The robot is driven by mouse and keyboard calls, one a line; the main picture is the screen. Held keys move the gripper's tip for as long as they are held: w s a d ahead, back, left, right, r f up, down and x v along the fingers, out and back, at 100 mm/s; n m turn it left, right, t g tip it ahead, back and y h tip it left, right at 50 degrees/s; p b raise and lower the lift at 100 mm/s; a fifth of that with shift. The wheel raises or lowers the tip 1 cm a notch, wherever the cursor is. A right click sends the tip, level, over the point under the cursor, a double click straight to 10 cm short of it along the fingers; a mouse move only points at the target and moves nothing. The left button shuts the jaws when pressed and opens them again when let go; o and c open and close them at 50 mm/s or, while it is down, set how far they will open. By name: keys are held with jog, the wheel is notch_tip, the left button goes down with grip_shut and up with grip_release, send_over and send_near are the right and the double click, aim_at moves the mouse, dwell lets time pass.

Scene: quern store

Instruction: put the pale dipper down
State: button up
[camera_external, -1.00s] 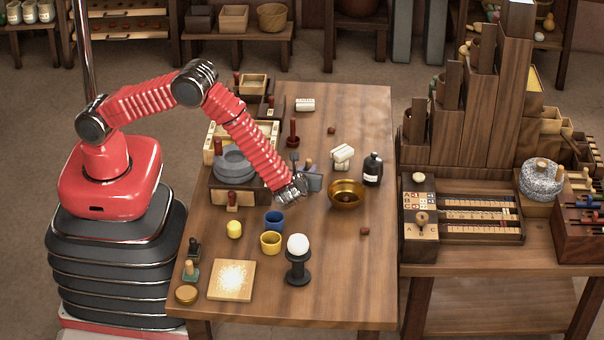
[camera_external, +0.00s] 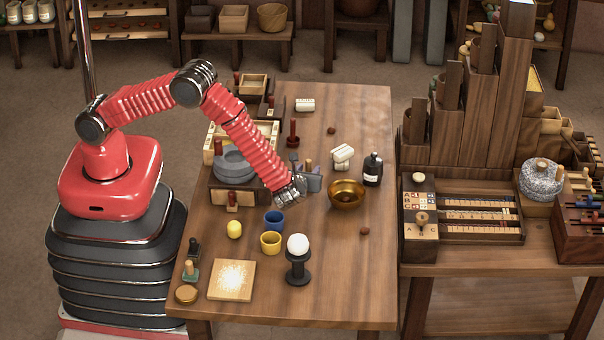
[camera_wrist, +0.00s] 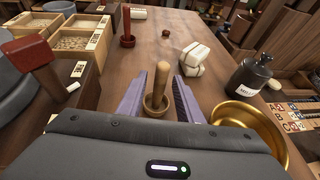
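The pale dipper (camera_wrist: 160,88), a light wooden handle rising from a small round cup, stands roughly upright between my fingers in the wrist view. In the external view its handle (camera_external: 308,165) shows just above my gripper (camera_external: 303,186). My gripper (camera_wrist: 158,100) has its two grey-purple fingers on either side of the dipper's cup and appears shut on it. It is low over the table, left of the brass bowl (camera_external: 346,193). The fingers and my wrist partly hide the cup's underside, so I cannot tell whether it touches the wood.
A dark bottle (camera_external: 373,170) and white blocks (camera_external: 342,156) stand close on the right. A red-handled dipper (camera_external: 293,134) stands behind. A grey quern (camera_external: 235,165) is left; blue (camera_external: 274,220) and yellow cups (camera_external: 271,242) are in front. The table's right front is mostly clear.

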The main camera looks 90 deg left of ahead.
jog(key=v, duration=1.1)
jog(key=shift+r, duration=0.15)
jog(key=s+a+r+n+g+h, duration=0.1)
jog(key=s+a+r+n+h, duration=0.2)
jog(key=s+r+n, duration=0.35)
jog(key=s+a+r+n+g+h, duration=0.1)
jog(key=s+a+r+n+h, duration=0.25)
jog(key=s+r, duration=0.55)
jog(key=s+d+r+n+t+h, duration=0.1)
jog(key=s+r+n+t+h, duration=0.1)
jog(key=s+n, duration=0.3)
jog(key=s+d+r+n+t+h, duration=0.1)
jog(key=s+r+n+t+h, duration=0.2)
jog(key=s, duration=1)
notch_tip(320, 180, up, 2)
jog(key=shift+s+d+r+n+h, duration=0.15)
jog(key=shift+s+d+n+h, duration=0.1)
jog(key=shift+n+h, duration=0.7)
